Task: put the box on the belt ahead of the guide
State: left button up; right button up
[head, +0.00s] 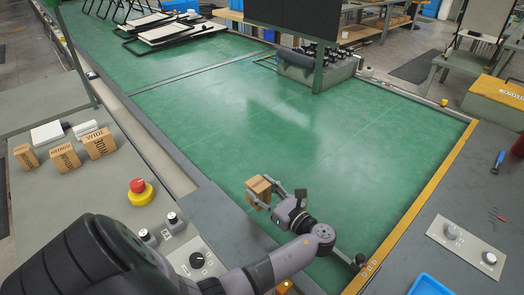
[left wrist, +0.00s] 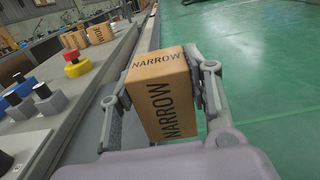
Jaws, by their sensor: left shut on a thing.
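My left gripper (head: 262,193) is shut on a brown cardboard box (head: 257,189) and holds it over the near part of the green belt (head: 300,135). In the left wrist view the box (left wrist: 163,85) reads "NARROW" on its top and side, with one finger on each side of it. Whether the box touches the belt is hard to tell. A thin grey strip (head: 200,73) crosses the belt farther off; I cannot tell whether it is the guide. My right gripper is not in view.
Several brown boxes (head: 100,143) stand on the left worktop, near a red stop button (head: 138,187) and a knob panel (head: 196,262). A yellow edge (head: 425,195) borders the belt on the right. A parts crate (head: 320,70) and folded loungers (head: 160,30) are farther back. The belt's middle is clear.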

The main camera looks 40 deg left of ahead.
pick_arm(q)
notch_tip(320, 180, down, 7)
jog(key=shift+f+b, duration=0.15)
jog(key=shift+b, duration=0.45)
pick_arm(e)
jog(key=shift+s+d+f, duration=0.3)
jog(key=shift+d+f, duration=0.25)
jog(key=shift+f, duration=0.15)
pick_arm(q)
jog(key=shift+f, duration=0.1)
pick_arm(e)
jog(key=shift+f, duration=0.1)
pick_arm(q)
jog(key=o, duration=1.4)
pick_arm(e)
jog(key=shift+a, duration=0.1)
